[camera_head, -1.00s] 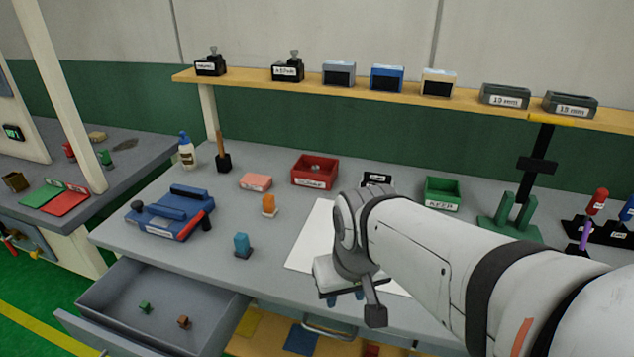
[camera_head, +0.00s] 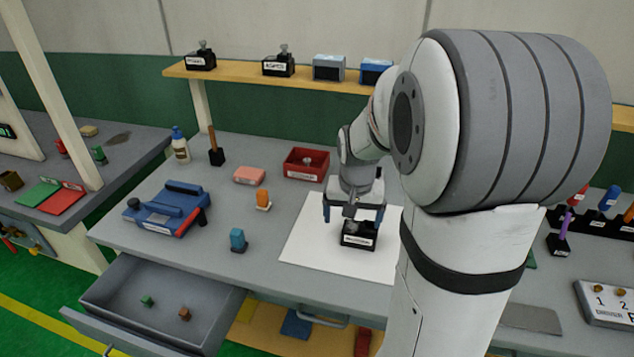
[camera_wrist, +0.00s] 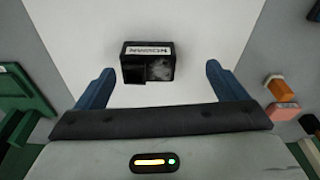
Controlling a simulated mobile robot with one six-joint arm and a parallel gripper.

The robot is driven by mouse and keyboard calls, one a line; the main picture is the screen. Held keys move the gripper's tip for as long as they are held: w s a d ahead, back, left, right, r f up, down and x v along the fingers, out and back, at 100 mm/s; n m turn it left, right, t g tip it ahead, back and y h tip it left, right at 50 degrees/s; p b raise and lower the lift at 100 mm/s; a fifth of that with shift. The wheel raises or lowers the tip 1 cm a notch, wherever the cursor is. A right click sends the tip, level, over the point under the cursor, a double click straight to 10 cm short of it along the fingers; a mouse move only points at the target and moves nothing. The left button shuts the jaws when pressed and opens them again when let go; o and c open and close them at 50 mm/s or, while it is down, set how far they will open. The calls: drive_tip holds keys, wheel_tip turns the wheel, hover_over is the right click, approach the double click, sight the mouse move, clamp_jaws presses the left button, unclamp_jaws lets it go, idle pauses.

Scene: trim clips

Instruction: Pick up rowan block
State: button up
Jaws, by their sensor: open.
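The rowan block (camera_head: 358,239) is a small black block with a white label and a grey knob-like top. It rests on the white sheet (camera_head: 305,243). In the wrist view the block (camera_wrist: 148,66) shows its label upside down, reading ROWAN. My gripper (camera_head: 353,214) points down just above the block, with its blue fingers apart. In the wrist view the fingers of my gripper (camera_wrist: 160,75) stand either side of the block, with gaps on both sides and nothing held.
A red bin (camera_head: 306,164), a pink block (camera_head: 249,175), an orange piece (camera_head: 263,199) and a blue piece (camera_head: 238,240) stand left of the sheet. A blue tool (camera_head: 168,208) lies farther left. An open drawer (camera_head: 160,300) juts out in front. My arm hides the table's right middle.

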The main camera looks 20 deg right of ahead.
sight(360, 227)
drive_tip(key=shift+o, duration=0.7)
drive_tip(key=shift+m, duration=0.6)
drive_tip(key=w+d+f, duration=0.2)
drive_tip(key=d, duration=0.1)
drive_tip(key=shift+w+d+p, duration=0.1)
drive_tip(key=shift+w+p, duration=0.25)
drive_tip(key=shift+w, duration=0.05)
drive_tip(key=shift+w+d+f, duration=0.1)
drive_tip(key=shift+f, duration=0.55)
drive_tip(key=shift+w+d+f, duration=0.1)
drive_tip(key=shift+f, duration=0.5)
drive_tip(key=f, duration=0.1)
drive_tip(key=f+p, duration=0.1)
drive_tip(key=f, duration=0.1)
drive_tip(key=d+f, duration=0.1)
drive_tip(key=f, duration=0.1)
drive_tip(key=shift+w, duration=0.4)
